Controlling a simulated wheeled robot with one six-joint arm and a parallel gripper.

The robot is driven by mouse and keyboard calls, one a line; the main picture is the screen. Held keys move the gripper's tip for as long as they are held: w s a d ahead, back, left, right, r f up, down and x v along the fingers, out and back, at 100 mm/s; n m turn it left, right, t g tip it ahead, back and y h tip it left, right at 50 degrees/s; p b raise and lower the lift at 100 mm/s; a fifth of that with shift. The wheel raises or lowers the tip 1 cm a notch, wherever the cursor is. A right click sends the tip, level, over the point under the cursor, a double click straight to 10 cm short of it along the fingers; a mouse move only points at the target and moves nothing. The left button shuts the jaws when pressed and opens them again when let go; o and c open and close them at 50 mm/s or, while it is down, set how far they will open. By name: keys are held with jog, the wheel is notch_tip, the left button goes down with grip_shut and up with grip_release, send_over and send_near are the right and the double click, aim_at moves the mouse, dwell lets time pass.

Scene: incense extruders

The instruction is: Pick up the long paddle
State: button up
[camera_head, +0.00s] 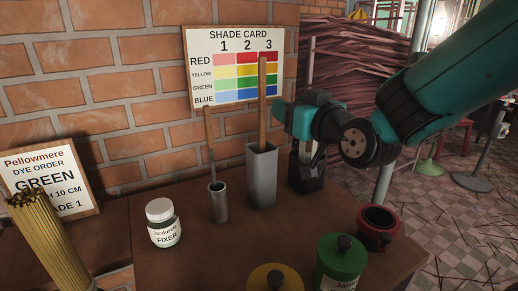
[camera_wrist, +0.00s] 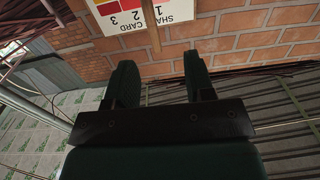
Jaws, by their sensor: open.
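The long paddle (camera_head: 262,105) is a tall wooden stick standing upright in a square grey metal holder (camera_head: 262,180). Its lower end is hidden inside. A shorter wooden paddle (camera_head: 209,135) stands in a small grey cylinder (camera_head: 218,203) to the left. My gripper (camera_head: 279,112) is open and empty just right of the long paddle, pointing left toward its shaft. In the wrist view the paddle (camera_wrist: 152,25) shows beyond the gap between the two fingers of my gripper (camera_wrist: 160,75), and I see no contact.
A dark container (camera_head: 307,172) stands below my gripper. A fixer jar (camera_head: 163,223), a green-lidded jar (camera_head: 342,260), a yellow lid (camera_head: 275,280) and a red pot (camera_head: 377,228) stand on the brown bench (camera_head: 240,250). A shade card (camera_head: 212,50) is behind the paddles.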

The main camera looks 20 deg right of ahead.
aim_at(264, 90)
jog(key=p+x, duration=0.3)
jog(key=d+p+x, duration=0.1)
jog(key=p+x, duration=0.2)
jog(key=x, duration=0.1)
jog(key=p+x, duration=0.4)
jog(key=shift+w+d+r, duration=0.2)
jog(key=shift+w, duration=0.05)
jog(key=p+x, duration=0.2)
jog(key=x, duration=0.3)
jog(key=shift+p, duration=0.35)
jog(key=shift+w, duration=0.25)
grip_shut()
